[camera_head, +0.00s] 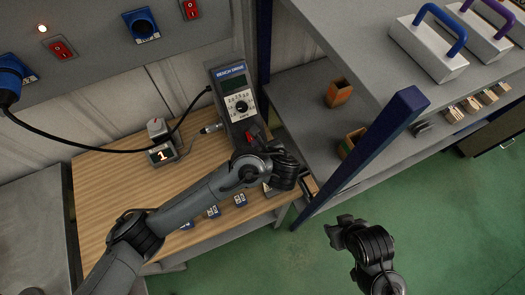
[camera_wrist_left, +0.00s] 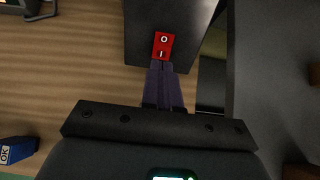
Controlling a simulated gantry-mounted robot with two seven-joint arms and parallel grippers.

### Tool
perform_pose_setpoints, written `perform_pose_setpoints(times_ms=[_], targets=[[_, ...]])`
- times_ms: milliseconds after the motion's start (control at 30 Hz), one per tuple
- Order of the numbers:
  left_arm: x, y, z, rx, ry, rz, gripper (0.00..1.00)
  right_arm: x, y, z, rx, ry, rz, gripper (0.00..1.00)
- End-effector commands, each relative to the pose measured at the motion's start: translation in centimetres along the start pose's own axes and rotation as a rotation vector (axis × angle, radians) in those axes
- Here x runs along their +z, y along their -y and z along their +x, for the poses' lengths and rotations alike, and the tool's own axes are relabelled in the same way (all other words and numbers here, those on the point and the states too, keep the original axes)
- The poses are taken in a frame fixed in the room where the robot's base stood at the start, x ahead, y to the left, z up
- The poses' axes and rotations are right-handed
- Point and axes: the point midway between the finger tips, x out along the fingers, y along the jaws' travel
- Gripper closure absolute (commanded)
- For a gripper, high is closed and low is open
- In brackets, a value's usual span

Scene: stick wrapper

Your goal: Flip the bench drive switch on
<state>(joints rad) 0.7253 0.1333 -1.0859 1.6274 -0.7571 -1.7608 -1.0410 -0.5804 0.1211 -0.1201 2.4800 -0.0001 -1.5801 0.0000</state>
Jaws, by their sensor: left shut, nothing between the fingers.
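The bench drive (camera_head: 233,85) is a grey box with a blue label, a small screen and a dial, at the back of the wooden bench. Its red rocker switch (camera_head: 252,132) sits low on the box, partly hidden by my left arm. In the left wrist view the switch (camera_wrist_left: 164,44) shows O at the top and I at the bottom. My left gripper (camera_wrist_left: 163,66) is shut and empty, its tips at the I end of the switch; I cannot tell whether they touch. My right gripper (camera_head: 342,232) hangs over the green floor, away from the bench; its jaws are unclear.
Other red switches (camera_head: 61,48) and a blue socket (camera_head: 142,25) are on the wall panel. A block marked 1 (camera_head: 162,155) and small blue blocks (camera_head: 240,200) are on the bench. A grey shelf with a blue post (camera_head: 385,135) stands close on the right.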

Motion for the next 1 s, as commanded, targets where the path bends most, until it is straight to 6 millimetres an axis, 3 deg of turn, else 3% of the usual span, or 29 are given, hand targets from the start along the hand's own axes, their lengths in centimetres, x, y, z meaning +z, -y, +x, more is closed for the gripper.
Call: perform_pose_setpoints(times_ms=[100,300,1000], targets=[[-0.1,0.0,1.6,0.001,0.001,-0.001,1.00,0.2,-0.1,0.6,0.003,0.000,-0.004,0.57],[0.0,0.0,2.7,0.000,0.000,-0.001,1.00,0.3,-0.1,0.9,0.003,0.000,-0.004,0.57],[-0.2,-0.1,3.6,0.002,-0.001,-0.001,1.00,0.2,0.2,0.7,-0.004,-0.001,0.005,0.57]])
